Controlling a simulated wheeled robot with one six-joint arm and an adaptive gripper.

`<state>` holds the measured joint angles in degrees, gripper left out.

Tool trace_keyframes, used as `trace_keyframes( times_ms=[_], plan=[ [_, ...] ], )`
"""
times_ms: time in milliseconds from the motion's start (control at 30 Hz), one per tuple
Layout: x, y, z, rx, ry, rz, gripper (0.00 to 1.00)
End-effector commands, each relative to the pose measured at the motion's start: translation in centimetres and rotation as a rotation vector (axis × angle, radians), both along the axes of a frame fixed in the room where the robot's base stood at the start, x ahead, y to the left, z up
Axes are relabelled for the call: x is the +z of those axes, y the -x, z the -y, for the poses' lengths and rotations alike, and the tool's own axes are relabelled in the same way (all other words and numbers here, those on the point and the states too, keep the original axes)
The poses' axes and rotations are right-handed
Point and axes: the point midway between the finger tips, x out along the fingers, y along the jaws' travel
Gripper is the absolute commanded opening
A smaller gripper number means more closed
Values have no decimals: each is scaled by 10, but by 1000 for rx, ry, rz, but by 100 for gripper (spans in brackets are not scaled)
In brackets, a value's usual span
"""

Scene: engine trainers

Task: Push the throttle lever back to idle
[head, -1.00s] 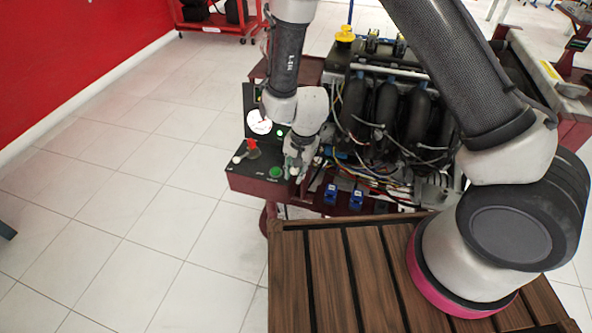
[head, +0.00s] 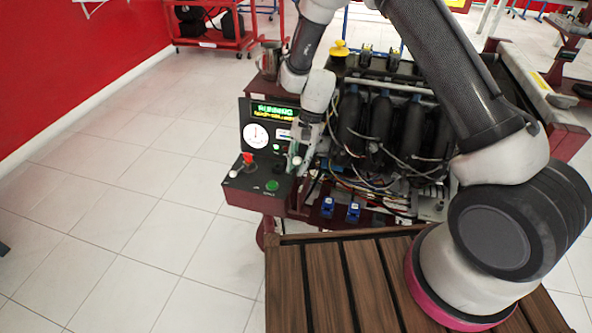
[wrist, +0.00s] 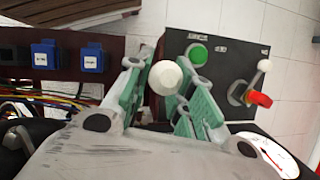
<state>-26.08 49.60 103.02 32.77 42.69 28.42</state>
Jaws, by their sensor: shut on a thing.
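The throttle lever's white round knob (wrist: 164,77) sits between my gripper's green-padded fingers in the wrist view. In the head view the knob (head: 297,160) shows small beside the fingertips, at the right edge of the dark control box (head: 240,196). My gripper (head: 301,148) is shut on the lever, with one finger on each side of it. The lever's shaft is mostly hidden by the fingers and knob.
Beside the lever on the box are a green button (wrist: 196,54) and a red switch (wrist: 259,99) with a white-tipped lever (wrist: 264,65). A gauge (head: 256,135) and lit display (head: 273,112) stand behind. Engine wiring and blue connectors (head: 327,207) lie right.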

Motion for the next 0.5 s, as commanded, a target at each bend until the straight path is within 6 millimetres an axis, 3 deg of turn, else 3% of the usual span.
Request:
trace_keyframes(
  times_ms=[200,500],
  plan=[
    [-1,-15,5,-3,1,8,0],
    [-2,-22,7,-2,1,9,0]
  ],
)
